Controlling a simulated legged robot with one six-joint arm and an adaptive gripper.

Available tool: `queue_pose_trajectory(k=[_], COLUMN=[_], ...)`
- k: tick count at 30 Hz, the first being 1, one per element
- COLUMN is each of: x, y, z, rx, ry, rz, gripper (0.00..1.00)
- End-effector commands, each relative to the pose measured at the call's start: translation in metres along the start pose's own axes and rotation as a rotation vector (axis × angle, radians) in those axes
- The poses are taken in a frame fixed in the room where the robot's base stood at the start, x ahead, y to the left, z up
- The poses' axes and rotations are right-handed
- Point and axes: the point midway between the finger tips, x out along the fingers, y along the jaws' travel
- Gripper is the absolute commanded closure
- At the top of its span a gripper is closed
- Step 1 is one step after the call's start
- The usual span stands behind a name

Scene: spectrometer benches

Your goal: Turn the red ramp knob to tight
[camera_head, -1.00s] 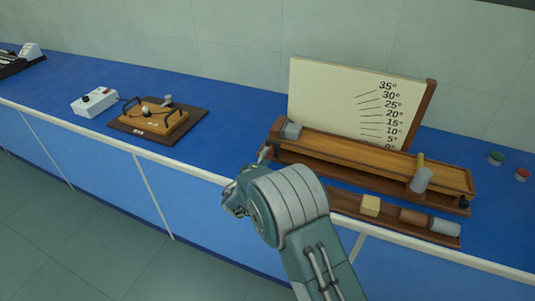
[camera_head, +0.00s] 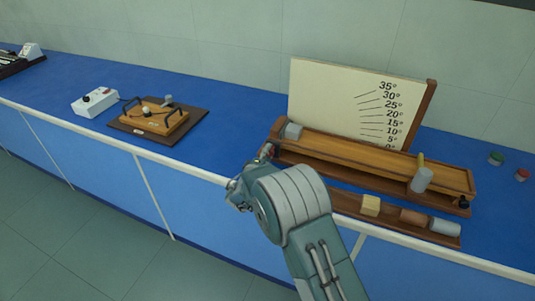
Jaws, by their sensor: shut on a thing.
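The wooden ramp (camera_head: 370,158) stands on the blue bench, in front of the cream angle board (camera_head: 335,92) marked from 0° to 35°. The red ramp knob (camera_head: 267,150) is at the ramp's left end, near the bench's front edge, and only a little of it shows. My gripper (camera_head: 264,156) reaches up to it from the front and is shut on it. My arm hides most of the fingers. A grey block (camera_head: 293,131) sits at the ramp's left end, and a grey cylinder (camera_head: 421,180) stands towards its right end.
A wooden rack (camera_head: 385,221) in front of the ramp holds a yellow block (camera_head: 371,205), a brown block (camera_head: 412,217) and a grey cylinder (camera_head: 444,228). A brown board device (camera_head: 157,117) and a white box (camera_head: 95,102) stand left. Bare bench lies between.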

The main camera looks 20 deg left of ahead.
Motion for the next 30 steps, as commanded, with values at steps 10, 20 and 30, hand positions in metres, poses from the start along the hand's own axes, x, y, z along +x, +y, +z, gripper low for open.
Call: queue_pose_trajectory(k=[10,20,30], x=[-0.001,-0.003,-0.063], y=[-0.005,-0.002,-0.003], z=[0.001,0.0,-0.001], rx=[-0.019,-0.016,-0.019], ry=[0.0,0.001,0.004], rz=[-0.009,-0.005,-0.007], gripper=[0.38,0.38,0.38])
